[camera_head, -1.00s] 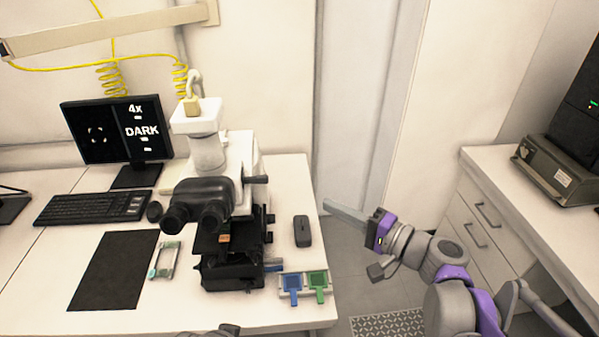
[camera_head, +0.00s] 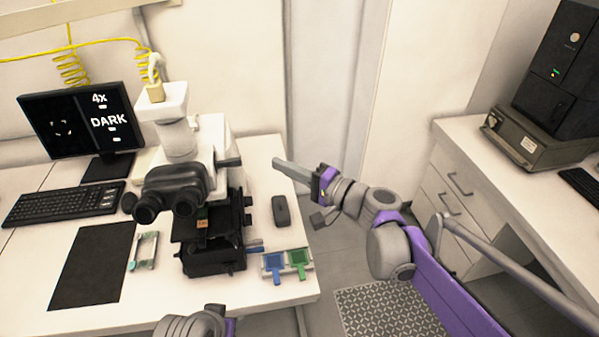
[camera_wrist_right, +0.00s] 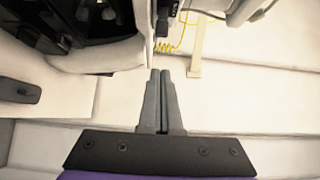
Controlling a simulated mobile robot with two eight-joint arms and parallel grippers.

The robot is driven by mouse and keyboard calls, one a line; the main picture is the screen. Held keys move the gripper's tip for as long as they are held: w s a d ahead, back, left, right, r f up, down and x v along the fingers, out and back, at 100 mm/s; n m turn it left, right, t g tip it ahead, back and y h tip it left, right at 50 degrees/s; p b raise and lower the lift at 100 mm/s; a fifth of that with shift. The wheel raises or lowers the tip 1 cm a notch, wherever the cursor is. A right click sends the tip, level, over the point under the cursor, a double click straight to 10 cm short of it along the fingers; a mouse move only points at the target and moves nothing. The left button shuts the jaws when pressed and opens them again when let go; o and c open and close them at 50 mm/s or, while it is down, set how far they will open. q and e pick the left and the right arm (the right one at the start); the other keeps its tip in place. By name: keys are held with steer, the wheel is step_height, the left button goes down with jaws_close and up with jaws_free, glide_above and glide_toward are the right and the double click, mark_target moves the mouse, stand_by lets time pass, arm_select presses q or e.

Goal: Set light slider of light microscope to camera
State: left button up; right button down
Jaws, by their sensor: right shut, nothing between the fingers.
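The light microscope (camera_head: 212,137) stands on the left table, with dark eyepieces at its front. A short dark rod (camera_head: 229,162), which looks like the light slider, sticks out from the right side of its head. My right gripper (camera_head: 279,163) is shut and empty, to the right of the rod and apart from it, pointing left. In the right wrist view its two fingers (camera_wrist_right: 161,75) lie together, with white and black microscope parts above and to the left. I cannot make out the slider there. Only a grey link of my left arm shows at the bottom; its gripper is hidden.
The monitor (camera_head: 80,120) reads "4x" and "DARK". A black box-shaped object (camera_head: 280,211) and a holder with blue and green pieces (camera_head: 287,264) lie right of the microscope. A keyboard (camera_head: 64,204) and dark mat (camera_head: 92,265) lie left. A yellow cable hangs behind.

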mark_target(237, 164)
arm_select(q)
steer(key=shift+w+r, duration=0.15)
steer(key=shift+r, duration=0.25)
arm_select(e)
steer(key=a, duration=0.6)
steer(key=shift+w+a, duration=0.15)
steer(key=shift+s+a+p, duration=0.2)
steer(key=shift+s+a, duration=0.05)
steer(key=shift+a, duration=0.5)
steer(key=shift+s+a+p, duration=0.15)
steer(key=shift+s+a, duration=0.1)
steer(key=shift+a, duration=0.45)
arm_select(q)
steer(key=shift+d+r, duration=0.1)
steer(key=shift+r, duration=0.05)
arm_select(e)
steer(key=shift+d, duration=0.1)
